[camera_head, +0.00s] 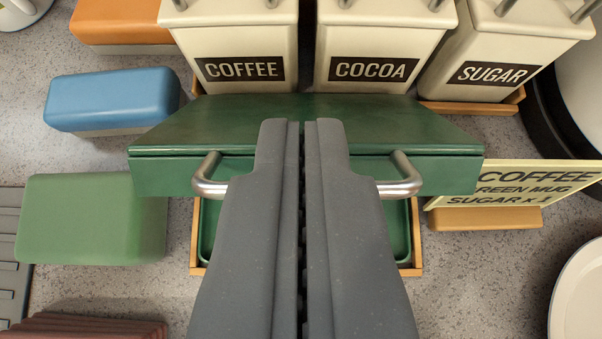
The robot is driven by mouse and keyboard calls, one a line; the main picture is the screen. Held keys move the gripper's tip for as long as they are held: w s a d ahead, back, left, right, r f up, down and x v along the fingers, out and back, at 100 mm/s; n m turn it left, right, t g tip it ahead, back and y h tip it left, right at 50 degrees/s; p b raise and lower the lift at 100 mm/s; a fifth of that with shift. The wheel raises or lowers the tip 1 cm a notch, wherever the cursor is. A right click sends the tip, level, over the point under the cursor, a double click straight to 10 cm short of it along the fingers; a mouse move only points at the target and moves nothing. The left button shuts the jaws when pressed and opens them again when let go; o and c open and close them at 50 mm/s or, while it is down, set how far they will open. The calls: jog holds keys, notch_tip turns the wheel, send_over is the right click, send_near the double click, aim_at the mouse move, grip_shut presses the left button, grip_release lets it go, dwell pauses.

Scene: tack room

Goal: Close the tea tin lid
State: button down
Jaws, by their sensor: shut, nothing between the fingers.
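The green tea tin (207,240) sits low in the middle, its label not visible. Its green lid (220,122) stands raised at the back, with the tin's open inside showing below its front edge. A metal bar handle (208,178) is on the lid's front; its middle is hidden behind my fingers. My gripper (299,128) is shut and empty, with only a narrow dark gap between the grey fingers. The fingers overlap the lid and handle in the picture; I cannot tell whether they touch.
Cream canisters marked COFFEE (245,45), COCOA (380,45) and SUGAR (495,50) stand close behind. A blue block (112,98) and a green block (92,218) lie left. An order sign (520,185) stands right, and a pale round dish (582,300) is at lower right.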

jog(key=shift+t, duration=0.5)
jog(key=s+f+b, duration=0.2)
jog(key=f+b, duration=0.1)
jog(key=b, duration=0.1)
jog(key=s+f+b, duration=0.2)
jog(key=f+b, duration=0.1)
jog(key=b, duration=0.1)
jog(key=s+f+b, duration=0.2)
jog(key=f+b, duration=0.1)
jog(key=b, duration=0.1)
jog(key=shift+s+d, duration=0.15)
jog(key=shift+s, duration=0.25)
jog(key=shift+s+f+b, duration=0.25)
jog(key=shift+f+b, duration=0.75)
jog(key=shift+f, duration=0.15)
jog(key=shift+w, duration=0.15)
